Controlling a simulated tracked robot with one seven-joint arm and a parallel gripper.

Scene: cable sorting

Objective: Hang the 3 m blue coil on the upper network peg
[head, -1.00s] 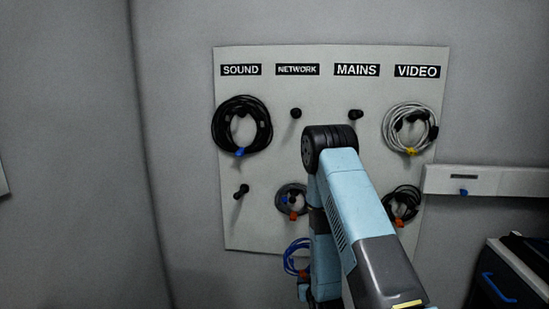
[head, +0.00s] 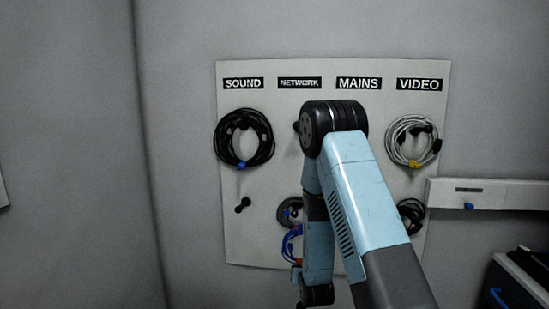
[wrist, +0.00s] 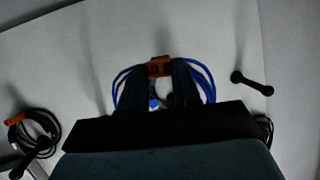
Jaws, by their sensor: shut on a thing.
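The blue coil (head: 290,245) hangs in front of the board, just below the lower NETWORK peg's dark coil, partly behind my arm. In the wrist view, my gripper (wrist: 161,80) is shut on the blue coil (wrist: 203,80) at its orange tie (wrist: 159,67), with blue loops out on both sides. The upper network peg (head: 297,127) sits under the NETWORK label (head: 300,83). It looks bare, but my arm partly covers it. The coil is well below this peg and apart from it. My fingers are hidden in the head view.
A dark coil (head: 285,212) hangs at lower NETWORK. A black coil (head: 244,162) hangs at upper SOUND; the peg (head: 243,205) below is bare. A grey coil (head: 390,150) and a dark coil (head: 418,228) hang under VIDEO. A ledge (head: 500,199) juts out at right.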

